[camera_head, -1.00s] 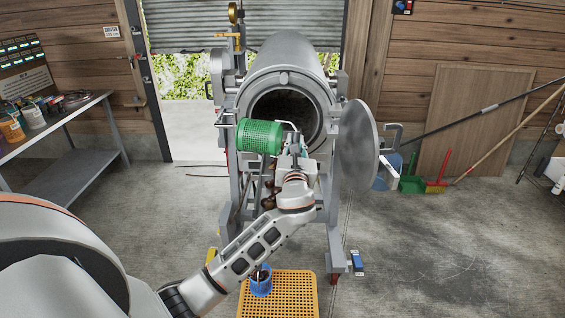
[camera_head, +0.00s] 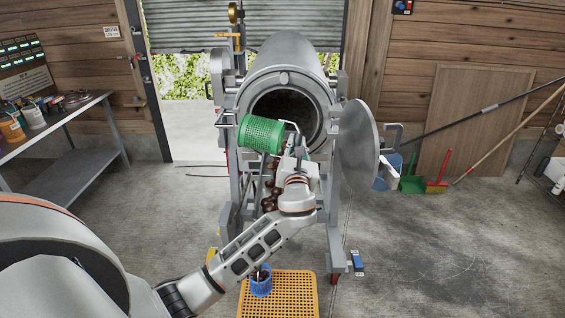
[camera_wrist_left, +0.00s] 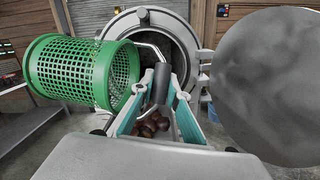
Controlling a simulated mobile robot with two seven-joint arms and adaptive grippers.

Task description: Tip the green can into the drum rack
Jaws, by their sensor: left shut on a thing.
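The green can (camera_head: 260,134) is a perforated cylinder with a bent metal handle (camera_head: 291,126). It lies nearly on its side in front of the drum mouth, its right end slightly lower. My left gripper (camera_head: 297,150) is shut on the handle, right of the can. The can also shows at the left in the left wrist view (camera_wrist_left: 75,72). Several brown chestnuts (camera_head: 269,203) show below the can; they also show beyond my fingers (camera_wrist_left: 152,126). I cannot tell whether they are falling or resting. The drum rack (camera_head: 338,232) is a grey frame carrying the open drum (camera_head: 290,68). My right gripper is out of view.
The round drum door (camera_head: 358,143) stands open right of the mouth, near my wrist. A yellow perforated mat (camera_head: 297,290) with a blue cup (camera_head: 261,283) lies below my arm. A shelf (camera_head: 75,150) stands left. Brooms lean at the right. The floor at right is mostly clear.

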